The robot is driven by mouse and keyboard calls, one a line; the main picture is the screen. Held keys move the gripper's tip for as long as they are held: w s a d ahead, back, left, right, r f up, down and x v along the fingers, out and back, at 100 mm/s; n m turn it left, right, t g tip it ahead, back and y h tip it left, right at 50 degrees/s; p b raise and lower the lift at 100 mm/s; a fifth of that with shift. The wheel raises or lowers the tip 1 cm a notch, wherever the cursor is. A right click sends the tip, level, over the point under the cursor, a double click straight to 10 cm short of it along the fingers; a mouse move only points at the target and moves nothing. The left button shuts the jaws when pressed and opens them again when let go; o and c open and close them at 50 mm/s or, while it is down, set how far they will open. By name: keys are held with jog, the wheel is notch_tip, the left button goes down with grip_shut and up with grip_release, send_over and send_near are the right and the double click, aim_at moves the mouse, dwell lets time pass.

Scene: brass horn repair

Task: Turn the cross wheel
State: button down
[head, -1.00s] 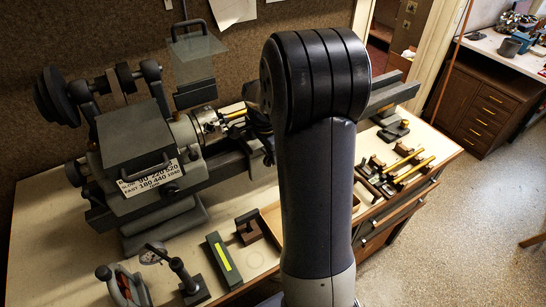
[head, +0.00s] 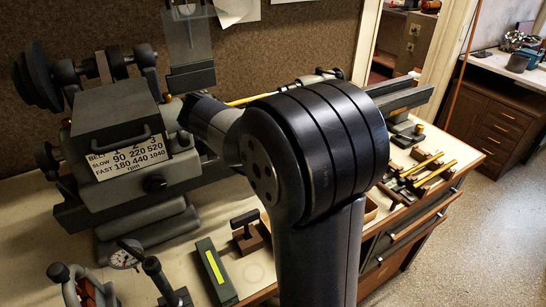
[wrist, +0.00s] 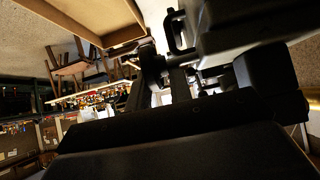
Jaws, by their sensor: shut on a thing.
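The grey lathe (head: 118,130), with a speed chart on its headstock, stands on the bench at the left in the head view. My arm covers the middle of the lathe, and my gripper and the cross wheel are hidden behind it there. In the wrist view my gripper (wrist: 180,125) is a large dark shape across the lower part, close to dark machine parts (wrist: 240,30). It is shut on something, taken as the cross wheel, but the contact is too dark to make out.
A clear guard (head: 190,40) rises behind the headstock. More tools (head: 425,170) lie at the right. The floor (head: 470,240) at the right is clear.

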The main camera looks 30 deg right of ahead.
jog(key=shift+s+f+h+b, duration=0.25)
jog(key=shift+h+b, duration=0.15)
jog(key=shift+b, duration=0.15)
jog(key=c, duration=1.7)
grip_release()
jog(key=shift+c, duration=0.2)
jog(key=shift+o, duration=1.3)
jog(key=shift+s+r, duration=0.1)
jog(key=shift+s, duration=0.05)
jog(key=shift+r, duration=0.15)
jog(key=shift+r, duration=0.35)
notch_tip(320, 180, up, 9)
jog(key=shift+r, duration=0.1)
